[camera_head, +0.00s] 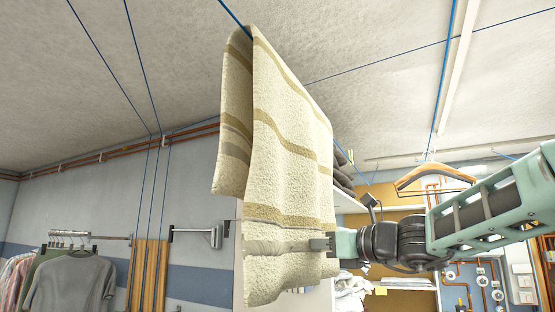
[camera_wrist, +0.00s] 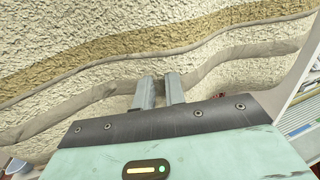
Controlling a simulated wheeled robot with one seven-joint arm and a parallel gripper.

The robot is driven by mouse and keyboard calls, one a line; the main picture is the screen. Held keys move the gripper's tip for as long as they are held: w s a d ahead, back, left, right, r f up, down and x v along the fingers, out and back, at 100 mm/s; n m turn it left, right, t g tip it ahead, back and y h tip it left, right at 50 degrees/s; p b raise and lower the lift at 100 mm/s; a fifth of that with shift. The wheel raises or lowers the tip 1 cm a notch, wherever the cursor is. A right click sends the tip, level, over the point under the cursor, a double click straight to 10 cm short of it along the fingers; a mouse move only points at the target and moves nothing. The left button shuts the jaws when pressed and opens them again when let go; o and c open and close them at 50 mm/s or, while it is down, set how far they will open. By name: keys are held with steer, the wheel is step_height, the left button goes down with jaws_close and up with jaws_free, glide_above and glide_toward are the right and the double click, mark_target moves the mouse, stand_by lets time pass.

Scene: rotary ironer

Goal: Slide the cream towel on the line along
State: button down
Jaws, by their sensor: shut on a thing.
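The cream towel (camera_head: 285,165) with tan stripes hangs folded over a blue line (camera_head: 235,20) near the middle of the head view. Its front half hangs lower than its back half. My gripper (camera_head: 322,244) comes in from the right and is shut on the towel's lower right part. In the wrist view the towel (camera_wrist: 130,45) fills most of the background. There the two grey fingers (camera_wrist: 159,90) stand close together against a fold of the cloth. The cloth between the fingertips is mostly hidden.
A wooden hanger (camera_head: 435,176) hangs from a line at the right. Shelves with folded cloth (camera_head: 343,172) stand behind the towel. Grey clothes (camera_head: 70,283) hang on a rail at the lower left. A wall bracket (camera_head: 198,235) is left of the towel. Open air lies left of the towel.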

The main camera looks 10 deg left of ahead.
steer(key=shift+w+d+p, duration=0.25)
steer(key=shift+w+d, duration=0.05)
steer(key=shift+w, duration=0.5)
steer(key=shift+w+d+p, duration=0.25)
steer(key=shift+w+d, duration=0.05)
steer(key=shift+w, duration=0.45)
steer(key=shift+w, duration=0.1)
steer(key=shift+w+d+f+p, duration=0.1)
steer(key=shift+w+d+p, duration=0.3)
steer(key=shift+w, duration=0.5)
steer(key=shift+w+d+r+p, duration=0.1)
steer(key=shift+w+d+p, duration=0.15)
steer(key=shift+w+p, duration=0.5)
steer(key=shift+w+d+f+p, duration=0.1)
steer(key=shift+w+d+p, duration=0.2)
steer(key=shift+w, duration=0.75)
steer(key=shift+w+d, duration=0.1)
steer(key=shift+w, duration=0.05)
steer(key=w+p, duration=0.1)
steer(key=w+d+p, duration=0.1)
steer(key=w+p, duration=0.1)
steer(key=w+d+p, duration=0.1)
steer(key=w, duration=0.1)
steer(key=shift+w+f, duration=0.1)
steer(key=shift+w, duration=0.1)
